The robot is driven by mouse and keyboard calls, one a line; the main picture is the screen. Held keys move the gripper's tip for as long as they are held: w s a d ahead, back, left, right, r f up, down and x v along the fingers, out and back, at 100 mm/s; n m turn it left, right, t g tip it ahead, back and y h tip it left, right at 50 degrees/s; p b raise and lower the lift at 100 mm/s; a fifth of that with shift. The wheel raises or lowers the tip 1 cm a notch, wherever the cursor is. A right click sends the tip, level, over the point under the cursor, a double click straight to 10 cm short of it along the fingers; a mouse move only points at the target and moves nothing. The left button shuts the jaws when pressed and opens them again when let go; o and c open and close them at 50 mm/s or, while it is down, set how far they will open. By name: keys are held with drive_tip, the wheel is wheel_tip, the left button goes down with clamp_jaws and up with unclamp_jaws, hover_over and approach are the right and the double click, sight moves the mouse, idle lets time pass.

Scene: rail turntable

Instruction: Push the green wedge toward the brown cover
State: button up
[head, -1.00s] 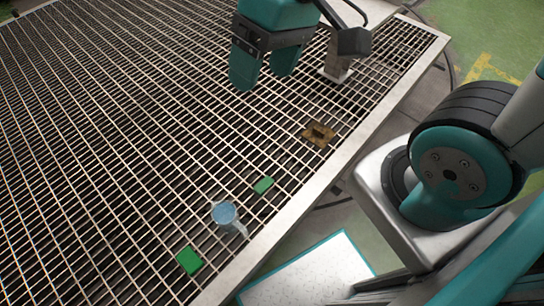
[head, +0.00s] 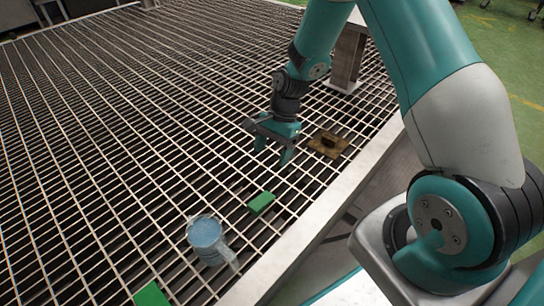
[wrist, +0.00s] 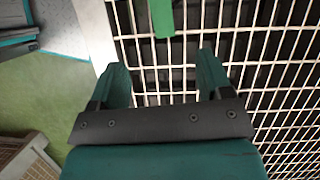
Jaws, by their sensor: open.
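A small green block (head: 261,202), which looks like the green wedge, lies on the metal grating in the head view. The brown cover (head: 328,144), a flat piece with a dark centre, lies farther back and to its right. My gripper (head: 273,156) is open and empty, pointing down behind the green block and left of the cover. In the wrist view, a green piece (wrist: 161,18) shows at the top edge, partly cut off, ahead of the open fingers (wrist: 163,62). No contact shows.
A translucent blue mug (head: 208,238) stands in front of the block, to its left. Another green block (head: 151,295) is cut off at the bottom edge. A metal post (head: 349,55) stands behind the cover. The grating's pale border (head: 300,236) runs along the right; the left grating is clear.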

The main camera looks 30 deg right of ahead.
sight(258, 203)
drive_tip(key=b+x, duration=0.5)
drive_tip(key=x, duration=1.2)
drive_tip(key=shift+a+b, duration=0.2)
drive_tip(key=shift+b, duration=0.2)
